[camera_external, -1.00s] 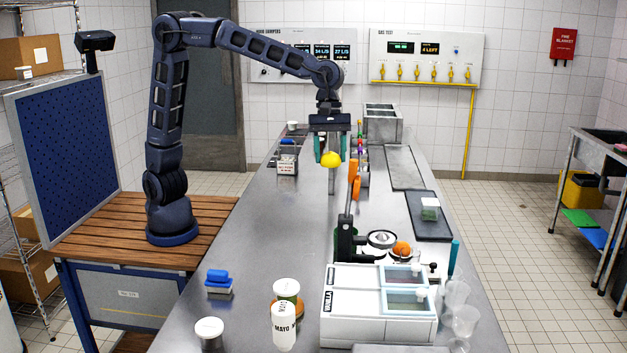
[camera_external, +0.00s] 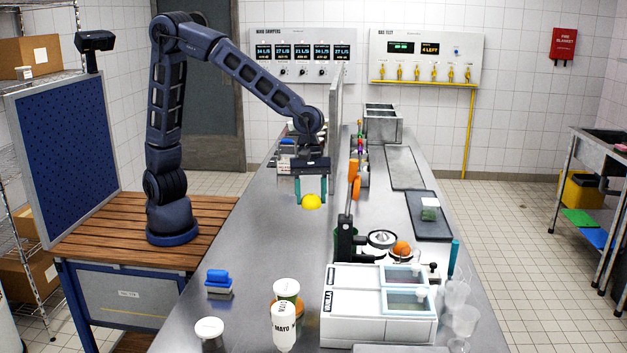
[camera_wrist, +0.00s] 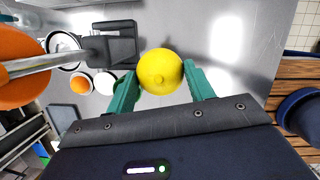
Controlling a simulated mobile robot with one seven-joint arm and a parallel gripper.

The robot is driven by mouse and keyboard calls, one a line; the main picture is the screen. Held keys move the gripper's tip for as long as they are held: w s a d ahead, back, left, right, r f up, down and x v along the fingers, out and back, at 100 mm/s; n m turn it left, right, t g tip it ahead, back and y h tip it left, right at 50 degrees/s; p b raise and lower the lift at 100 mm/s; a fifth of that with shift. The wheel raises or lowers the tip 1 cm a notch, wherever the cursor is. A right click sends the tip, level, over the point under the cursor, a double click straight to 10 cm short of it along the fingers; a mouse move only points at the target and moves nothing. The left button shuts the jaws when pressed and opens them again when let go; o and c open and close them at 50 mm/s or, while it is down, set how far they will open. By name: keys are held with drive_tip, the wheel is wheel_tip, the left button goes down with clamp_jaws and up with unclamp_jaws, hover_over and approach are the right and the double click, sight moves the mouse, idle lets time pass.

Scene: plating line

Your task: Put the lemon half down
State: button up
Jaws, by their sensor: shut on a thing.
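The lemon half (camera_external: 312,202) is yellow and domed. My gripper (camera_external: 311,191) has its two green fingers shut on it and points down over the left part of the steel counter (camera_external: 259,225). In the wrist view, the lemon half (camera_wrist: 161,72) sits between the fingertips of my gripper (camera_wrist: 161,84), with its nub facing the camera. In the outside view it looks low over the counter; I cannot tell whether it touches the surface.
A tall thin panel (camera_external: 336,120) and orange-handled tools (camera_external: 354,180) stand right of my gripper. A white two-lidded box (camera_external: 350,300), mayo bottle (camera_external: 284,325) and blue-topped block (camera_external: 218,280) stand nearer the camera. The counter's left middle is clear.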

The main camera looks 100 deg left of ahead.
sight(312, 264)
wheel_tip(312, 264, down, 20)
drive_tip(key=shift+r, duration=0.2)
idle(0.4)
drive_tip(key=shift+f, duration=0.1)
drive_tip(key=o, duration=1)
